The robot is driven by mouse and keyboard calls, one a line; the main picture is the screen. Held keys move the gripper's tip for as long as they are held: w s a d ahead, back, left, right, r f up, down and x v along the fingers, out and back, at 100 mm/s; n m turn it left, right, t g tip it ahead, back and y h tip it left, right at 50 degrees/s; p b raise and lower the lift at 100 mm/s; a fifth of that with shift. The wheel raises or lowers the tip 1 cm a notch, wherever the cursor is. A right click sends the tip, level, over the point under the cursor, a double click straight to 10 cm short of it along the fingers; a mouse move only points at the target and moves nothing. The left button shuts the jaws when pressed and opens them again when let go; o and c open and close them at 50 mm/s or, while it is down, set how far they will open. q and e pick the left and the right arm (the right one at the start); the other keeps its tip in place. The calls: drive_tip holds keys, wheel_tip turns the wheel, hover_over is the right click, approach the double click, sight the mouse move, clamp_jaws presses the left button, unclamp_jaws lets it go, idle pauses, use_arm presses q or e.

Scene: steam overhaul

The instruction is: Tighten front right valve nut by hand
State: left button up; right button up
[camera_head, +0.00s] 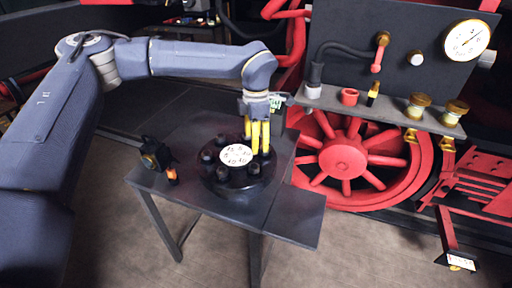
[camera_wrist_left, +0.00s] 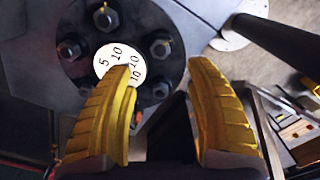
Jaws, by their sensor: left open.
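The black round valve (camera_head: 238,184) stands on the small dark table, with several hex nuts around a white disc (camera_head: 236,154) marked with numbers. The front right nut (camera_head: 254,169) shows at the valve's near right rim in the head view. My left gripper (camera_head: 262,150) points down at the valve's right side. Its yellow fingers (camera_wrist_left: 165,66) are open in the left wrist view. One nut (camera_wrist_left: 160,91) shows in the gap between them, apart from both fingers in the picture; the height gap is unclear. The left finger covers part of the white disc there. My right gripper is not in view.
The table (camera_head: 281,190) has a black lamp-like object (camera_head: 154,154) with an orange part at its left. A grey shelf (camera_head: 388,118) with fittings and a gauge (camera_head: 467,40) stands behind right. A red wheel (camera_head: 343,160) is beyond the table.

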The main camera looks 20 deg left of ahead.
use_arm(q)
drive_tip(key=shift+r, duration=0.35)
drive_tip(key=shift+f, duration=0.1)
drive_tip(key=n, duration=1.5)
approach(254, 164)
wheel_tip(254, 164, down, 10)
drive_tip(key=shift+f, duration=0.25)
drive_tip(key=shift+o, duration=0.3)
clamp_jaws()
idle(0.5)
